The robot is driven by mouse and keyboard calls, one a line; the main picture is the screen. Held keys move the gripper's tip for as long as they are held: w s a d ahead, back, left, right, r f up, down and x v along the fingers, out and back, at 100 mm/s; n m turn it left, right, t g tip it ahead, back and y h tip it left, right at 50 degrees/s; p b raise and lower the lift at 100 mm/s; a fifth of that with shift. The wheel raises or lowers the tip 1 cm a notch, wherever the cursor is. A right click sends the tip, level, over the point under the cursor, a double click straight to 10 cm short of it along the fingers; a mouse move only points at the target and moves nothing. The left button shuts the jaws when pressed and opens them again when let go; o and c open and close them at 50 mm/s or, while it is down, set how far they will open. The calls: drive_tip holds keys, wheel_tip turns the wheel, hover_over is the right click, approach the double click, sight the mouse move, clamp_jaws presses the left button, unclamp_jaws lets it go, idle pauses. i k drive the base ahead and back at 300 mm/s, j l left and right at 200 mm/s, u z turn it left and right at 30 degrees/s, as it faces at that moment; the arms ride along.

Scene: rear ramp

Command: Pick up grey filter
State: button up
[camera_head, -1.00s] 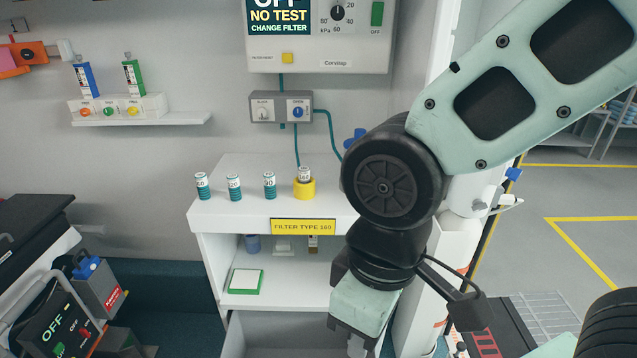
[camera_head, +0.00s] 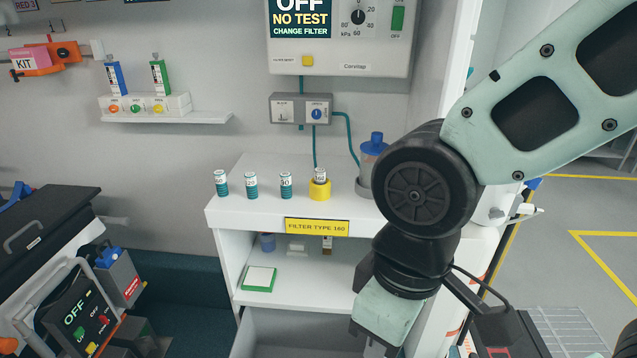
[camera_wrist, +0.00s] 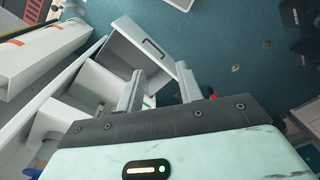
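A small grey-white filter (camera_head: 320,175) stands upright in a yellow ring holder (camera_head: 320,190) on top of the white cabinet (camera_head: 290,205). Three teal-and-white filters stand in a row to its left: the left one (camera_head: 221,184), the middle one (camera_head: 251,186) and the right one (camera_head: 286,185). My gripper is low at the bottom of the head view, right of the cabinet front, its fingertips cut off there. In the wrist view my gripper (camera_wrist: 158,82) has its two fingers apart with nothing between them, above an open drawer (camera_wrist: 140,55).
A clear canister (camera_head: 374,158) with a blue cap stands right of the filters, partly behind my arm. A yellow sign reading "FILTER TYPE 160" (camera_head: 317,226) is on the cabinet edge. The shelf below holds a green-edged pad (camera_head: 259,279). A cart with devices (camera_head: 95,300) stands left.

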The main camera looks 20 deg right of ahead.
sight(320, 173)
drive_tip(key=i+j+z, duration=0.35)
drive_tip(key=j, duration=0.35)
drive_tip(key=j+z, duration=0.35)
drive_tip(key=j, duration=0.4)
drive_tip(key=i+j+z, duration=0.1)
drive_tip(key=j+z, duration=0.2)
drive_tip(key=j, duration=0.5)
